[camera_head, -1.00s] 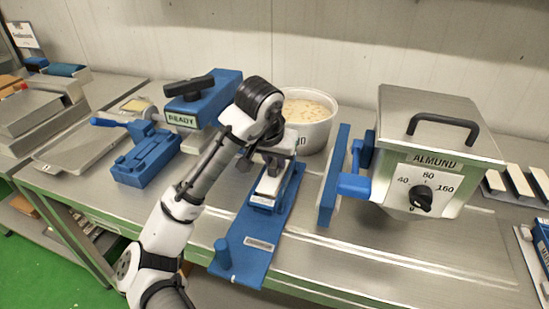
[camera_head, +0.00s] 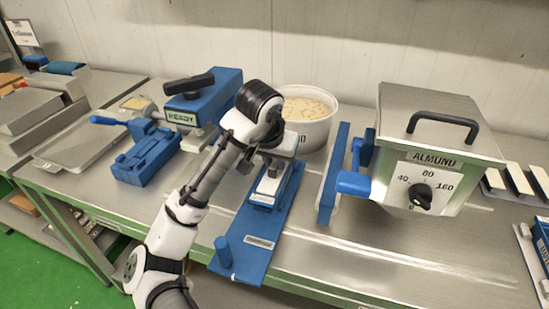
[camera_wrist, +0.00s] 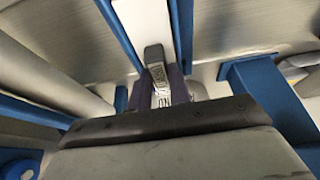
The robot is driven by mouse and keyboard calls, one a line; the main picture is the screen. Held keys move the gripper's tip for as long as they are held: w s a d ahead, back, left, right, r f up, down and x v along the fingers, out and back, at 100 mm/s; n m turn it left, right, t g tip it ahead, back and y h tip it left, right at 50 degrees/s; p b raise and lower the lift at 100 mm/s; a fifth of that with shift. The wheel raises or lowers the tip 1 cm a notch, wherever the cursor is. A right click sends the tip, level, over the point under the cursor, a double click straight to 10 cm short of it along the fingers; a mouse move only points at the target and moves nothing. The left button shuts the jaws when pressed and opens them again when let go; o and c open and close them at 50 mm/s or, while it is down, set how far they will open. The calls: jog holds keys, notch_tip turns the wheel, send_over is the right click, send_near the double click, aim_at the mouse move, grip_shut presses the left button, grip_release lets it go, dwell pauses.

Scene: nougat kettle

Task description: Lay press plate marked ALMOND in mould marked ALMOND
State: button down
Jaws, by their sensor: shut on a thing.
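My gripper (camera_head: 272,166) is over a blue board (camera_head: 240,262) in the middle of the bench. It is shut on a small pale grey piece with a white label, the press plate (camera_head: 268,186), low over the board's blue holder (camera_head: 262,200). In the wrist view, the dark fingers (camera_wrist: 160,92) close on the pale bar (camera_wrist: 155,52) between blue edges. Its label is too small and cut off to read surely. The board's own label (camera_head: 258,242) is unreadable. I cannot tell whether the piece touches the holder. I cannot tell which thing is the ALMOND mould.
A steel kettle (camera_head: 430,130) marked ALMOND, with a dial, stands at right beside an upright blue panel (camera_head: 331,180). A white tub (camera_head: 310,115) is behind my gripper. A blue READY device (camera_head: 205,100) and blue block (camera_head: 146,158) stand left.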

jog(key=c, duration=1.2)
grip_release()
jog(key=shift+o, duration=0.4)
jog(key=o, duration=0.3)
notch_tip(320, 180, up, 8)
jog(key=p, duration=0.8)
